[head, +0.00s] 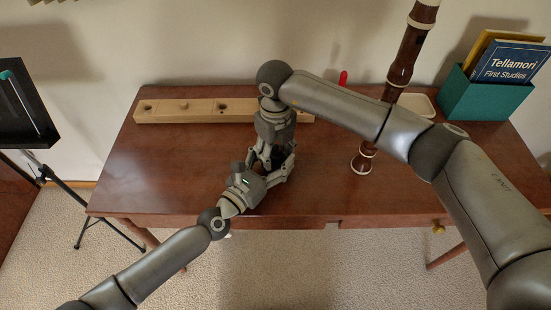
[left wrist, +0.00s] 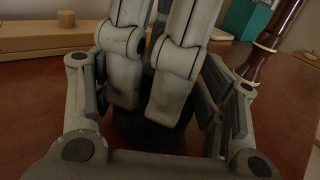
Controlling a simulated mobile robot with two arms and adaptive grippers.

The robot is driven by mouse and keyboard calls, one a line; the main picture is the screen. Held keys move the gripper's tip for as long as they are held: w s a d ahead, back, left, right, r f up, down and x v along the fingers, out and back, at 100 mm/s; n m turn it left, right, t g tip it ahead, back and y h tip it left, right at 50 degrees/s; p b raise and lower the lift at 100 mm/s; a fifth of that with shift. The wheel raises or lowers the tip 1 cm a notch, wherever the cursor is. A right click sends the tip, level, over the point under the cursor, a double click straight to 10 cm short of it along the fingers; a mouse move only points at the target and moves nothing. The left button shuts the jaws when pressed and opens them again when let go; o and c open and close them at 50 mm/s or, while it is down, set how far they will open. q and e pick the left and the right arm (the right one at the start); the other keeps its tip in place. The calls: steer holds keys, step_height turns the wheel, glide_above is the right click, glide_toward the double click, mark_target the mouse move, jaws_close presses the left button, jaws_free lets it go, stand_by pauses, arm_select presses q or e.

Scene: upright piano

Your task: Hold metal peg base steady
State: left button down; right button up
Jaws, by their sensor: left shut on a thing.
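The peg base, a dark round piece (left wrist: 152,138), sits low between the fingers of my left gripper (left wrist: 158,112) in the left wrist view. My left gripper also shows in the head view (head: 270,168), shut on the base at the table's middle. My right gripper (head: 272,143) points down from above at the same spot. Its two pale fingers (left wrist: 155,90) stand close together in front of the base in the left wrist view. They hide the upper part of the base and any peg, so I cannot tell whether they grip something.
A long wooden block with holes (head: 180,111) lies at the table's back left. A dark woodwind joint (head: 398,75) stands upright right of my grippers. A teal box with books (head: 480,98) is at the back right. The table's front left (head: 160,180) is clear.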

mark_target(276, 146)
steer(key=shift+r, duration=0.1)
steer(key=shift+r, duration=2.2)
steer(key=shift+c, duration=0.2)
steer(key=r+n, duration=0.1)
steer(key=n, duration=0.2)
steer(key=shift+r, duration=0.35)
steer(key=r+n, duration=0.1)
steer(key=n, duration=0.2)
steer(key=shift+r+n, duration=0.3)
steer(key=shift+r, duration=0.1)
